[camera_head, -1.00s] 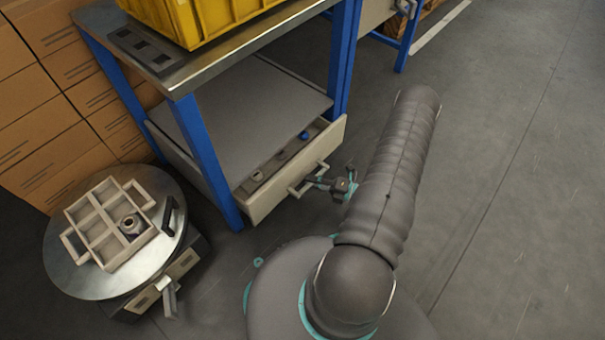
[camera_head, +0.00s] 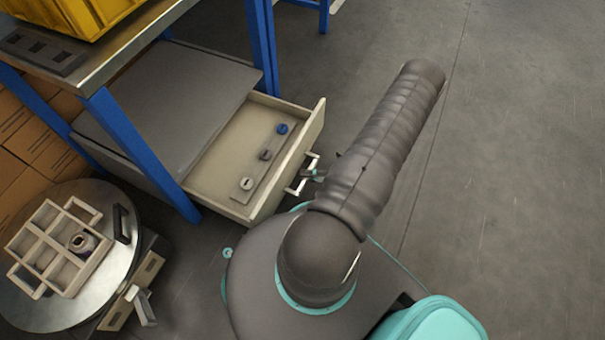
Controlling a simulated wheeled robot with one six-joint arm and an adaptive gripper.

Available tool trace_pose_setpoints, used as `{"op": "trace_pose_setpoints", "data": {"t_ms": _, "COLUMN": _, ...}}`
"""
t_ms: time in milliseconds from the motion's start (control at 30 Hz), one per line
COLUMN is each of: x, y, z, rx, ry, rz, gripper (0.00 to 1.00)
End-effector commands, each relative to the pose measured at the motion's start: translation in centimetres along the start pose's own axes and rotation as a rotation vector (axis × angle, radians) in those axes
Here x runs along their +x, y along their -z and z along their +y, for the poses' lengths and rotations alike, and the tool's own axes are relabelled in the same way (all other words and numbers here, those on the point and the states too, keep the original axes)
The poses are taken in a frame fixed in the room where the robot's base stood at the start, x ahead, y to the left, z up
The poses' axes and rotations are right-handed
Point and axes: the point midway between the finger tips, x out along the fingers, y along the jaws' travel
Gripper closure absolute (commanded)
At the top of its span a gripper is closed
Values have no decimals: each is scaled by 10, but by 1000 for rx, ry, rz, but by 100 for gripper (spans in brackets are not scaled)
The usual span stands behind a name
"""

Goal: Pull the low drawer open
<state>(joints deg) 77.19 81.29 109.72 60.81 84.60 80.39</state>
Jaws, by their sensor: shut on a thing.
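The low drawer (camera_head: 226,158) is beige and sits under the grey lower shelf of the blue-legged bench. It is pulled well out, and its bare floor shows. Inside, near its front, a strip holds a light ring, a dark round piece and a blue round piece (camera_head: 282,128). The drawer's bar handle (camera_head: 303,176) is on its front panel. My gripper (camera_head: 309,175) is at the handle and shut on it. Most of the gripper is hidden behind my arm.
A round metal table (camera_head: 112,282) at the lower left carries a beige divided tray (camera_head: 50,240) with a small round part in it. A blue bench leg (camera_head: 140,150) stands beside the drawer. A yellow crate (camera_head: 75,15) is on top. The floor at right is clear.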

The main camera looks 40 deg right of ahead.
Motion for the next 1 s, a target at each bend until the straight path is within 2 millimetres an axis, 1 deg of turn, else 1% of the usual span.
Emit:
{"op": "trace_pose_setpoints", "data": {"t_ms": 333, "x": -1, "y": 0, "z": 0, "rx": 0, "ry": 1, "rz": -1, "gripper": 100}}
{"op": "trace_pose_setpoints", "data": {"t_ms": 367, "x": -1, "y": 0, "z": 0, "rx": 0, "ry": 1, "rz": -1, "gripper": 77}}
{"op": "trace_pose_setpoints", "data": {"t_ms": 400, "x": -1, "y": 0, "z": 0, "rx": 0, "ry": 1, "rz": -1, "gripper": 67}}
{"op": "trace_pose_setpoints", "data": {"t_ms": 433, "x": -1, "y": 0, "z": 0, "rx": 0, "ry": 1, "rz": -1, "gripper": 60}}
{"op": "trace_pose_setpoints", "data": {"t_ms": 467, "x": -1, "y": 0, "z": 0, "rx": 0, "ry": 1, "rz": -1, "gripper": 58}}
{"op": "trace_pose_setpoints", "data": {"t_ms": 767, "x": -1, "y": 0, "z": 0, "rx": 0, "ry": 1, "rz": 0, "gripper": 58}}
{"op": "trace_pose_setpoints", "data": {"t_ms": 867, "x": -8, "y": -1, "z": 0, "rx": 0, "ry": 0, "rz": -2, "gripper": 58}}
{"op": "trace_pose_setpoints", "data": {"t_ms": 1000, "x": -28, "y": -1, "z": 0, "rx": -2, "ry": 1, "rz": -4, "gripper": 58}}
